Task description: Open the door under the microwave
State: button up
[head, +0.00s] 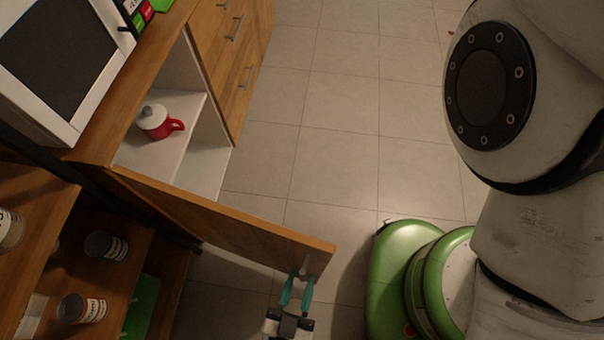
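The microwave (55,62) is a white box with a dark front panel on the wooden counter at the upper left. The wooden door (215,220) under it stands swung wide open, its top edge running toward the lower right. The cabinet's white inside (150,160) is exposed. A pale handle (305,264) is near the door's free end. My gripper (299,284) has teal fingers at this handle, one to each side, with a gap between them. Whether they press on the handle is not clear.
A red cup with a white lid (156,122) stands on the cabinet shelf. Drawers with metal handles (234,30) continue beyond. An open wooden shelf with cans (82,308) is at the lower left. Tiled floor (330,130) in the middle is clear.

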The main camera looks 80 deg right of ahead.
jog(key=a+b, duration=0.2)
jog(key=a, duration=0.6)
jog(key=shift+w+a, duration=0.25)
jog(key=shift+w, duration=0.05)
